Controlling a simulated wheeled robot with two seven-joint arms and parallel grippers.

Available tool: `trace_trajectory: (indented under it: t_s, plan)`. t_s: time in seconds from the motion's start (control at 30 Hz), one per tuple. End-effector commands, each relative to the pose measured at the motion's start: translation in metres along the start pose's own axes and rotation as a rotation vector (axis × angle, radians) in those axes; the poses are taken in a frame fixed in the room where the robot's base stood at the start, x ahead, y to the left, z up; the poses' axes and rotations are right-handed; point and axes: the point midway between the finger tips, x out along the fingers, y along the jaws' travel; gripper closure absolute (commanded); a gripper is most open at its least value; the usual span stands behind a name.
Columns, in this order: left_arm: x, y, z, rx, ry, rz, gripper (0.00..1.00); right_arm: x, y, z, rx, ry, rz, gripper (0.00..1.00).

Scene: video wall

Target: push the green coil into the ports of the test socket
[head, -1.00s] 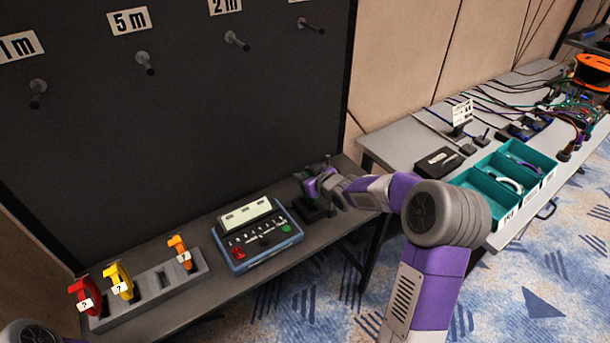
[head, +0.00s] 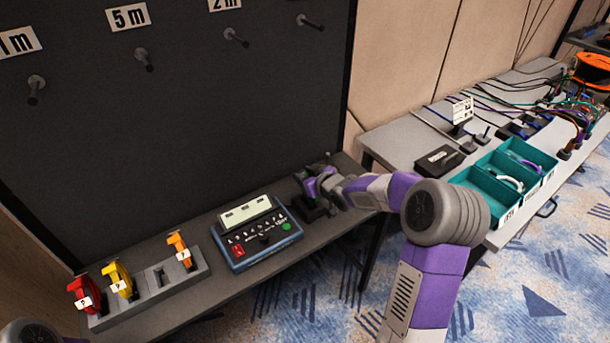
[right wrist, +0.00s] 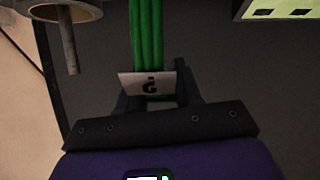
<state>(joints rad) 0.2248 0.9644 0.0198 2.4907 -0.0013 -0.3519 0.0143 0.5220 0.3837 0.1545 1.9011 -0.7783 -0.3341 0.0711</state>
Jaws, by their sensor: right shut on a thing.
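The green coil (right wrist: 147,35) shows in the right wrist view as upright green strands with a white "?" tag (right wrist: 148,84) across them. My right gripper (right wrist: 160,98) is shut on it; the tag and fingers hide the grip itself. In the head view my right gripper (head: 317,186) is low over a dark block (head: 315,210) on the bench, right of the blue tester, which appears to be the test socket. The gripper covers most of the coil and block there, so I cannot tell whether the coil's ends are in the ports. My left gripper is out of view.
The blue tester (head: 257,240) stands left of the gripper. A grey rack (head: 150,290) holds red (head: 85,294), yellow (head: 118,281) and orange (head: 181,250) coils, with one empty slot. A dark pegboard (head: 180,120) rises behind. Teal bins (head: 487,187) stand on the right table.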

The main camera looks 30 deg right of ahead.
Motion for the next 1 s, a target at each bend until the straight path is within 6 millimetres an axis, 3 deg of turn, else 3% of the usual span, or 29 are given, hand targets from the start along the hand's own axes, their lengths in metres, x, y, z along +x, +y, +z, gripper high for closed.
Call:
trace_trajectory:
  t_s: [0.03,0.23,0.57,1.0]
  plan:
    - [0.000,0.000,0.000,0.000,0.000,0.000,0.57,0.000,0.000,-0.001,0.000,0.002,0.000,0.64]
    - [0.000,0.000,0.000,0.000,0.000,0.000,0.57,0.000,0.000,-0.001,0.000,0.001,0.000,0.36]
    - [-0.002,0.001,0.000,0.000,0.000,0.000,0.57,-0.005,0.001,0.000,0.000,-0.001,0.001,0.36]
    - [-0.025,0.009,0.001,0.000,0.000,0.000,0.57,-0.070,0.001,-0.002,-0.001,0.000,0.002,0.36]
